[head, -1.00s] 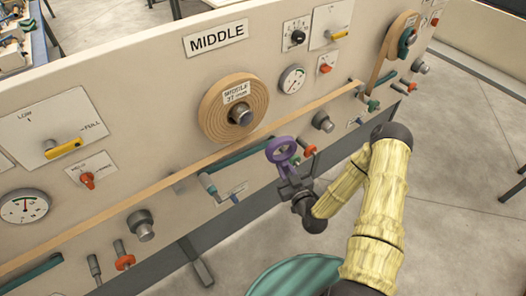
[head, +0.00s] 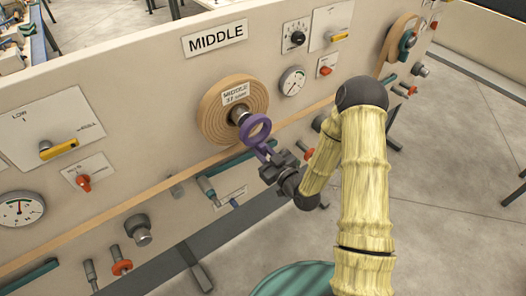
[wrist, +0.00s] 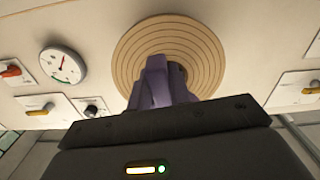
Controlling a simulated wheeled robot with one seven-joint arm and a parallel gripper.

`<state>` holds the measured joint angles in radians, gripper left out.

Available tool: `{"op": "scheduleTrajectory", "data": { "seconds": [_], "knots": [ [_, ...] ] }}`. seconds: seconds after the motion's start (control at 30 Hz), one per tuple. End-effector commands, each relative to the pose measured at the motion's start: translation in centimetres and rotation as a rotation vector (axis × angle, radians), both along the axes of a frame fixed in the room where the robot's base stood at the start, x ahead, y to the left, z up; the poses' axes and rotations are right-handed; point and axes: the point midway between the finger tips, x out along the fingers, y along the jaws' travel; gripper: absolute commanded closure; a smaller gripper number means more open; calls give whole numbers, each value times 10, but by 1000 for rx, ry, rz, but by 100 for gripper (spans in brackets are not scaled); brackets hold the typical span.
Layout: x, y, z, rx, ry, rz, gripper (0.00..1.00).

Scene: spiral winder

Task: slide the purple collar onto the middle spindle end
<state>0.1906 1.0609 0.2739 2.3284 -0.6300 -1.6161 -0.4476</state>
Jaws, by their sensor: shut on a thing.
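The purple collar (head: 257,129) is a ring with a short handle. My gripper (head: 273,163) is shut on that handle and holds the ring up in front of the brown wound coil under the MIDDLE sign. The grey middle spindle end (head: 239,115) sticks out from the coil's centre, just left of and behind the ring in the head view. The ring looks close to the spindle's tip; I cannot tell whether they touch. In the wrist view the collar (wrist: 158,85) stands before the coil and hides most of the spindle end.
The brown coil (head: 215,125) is on the upright panel, with a tan strip (head: 160,187) running below it. A gauge (head: 292,81) and a red knob (head: 325,71) sit to its right. Teal-handled and orange-ringed fittings (head: 121,267) jut out lower down. Open floor lies at right.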

Motion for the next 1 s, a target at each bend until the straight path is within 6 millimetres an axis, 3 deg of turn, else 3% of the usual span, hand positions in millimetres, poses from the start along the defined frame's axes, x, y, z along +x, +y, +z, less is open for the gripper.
{"op": "scheduleTrajectory", "data": {
  "seconds": [1.0],
  "knots": [
    [51,34,2,2,-3,-1,100]
  ]
}}
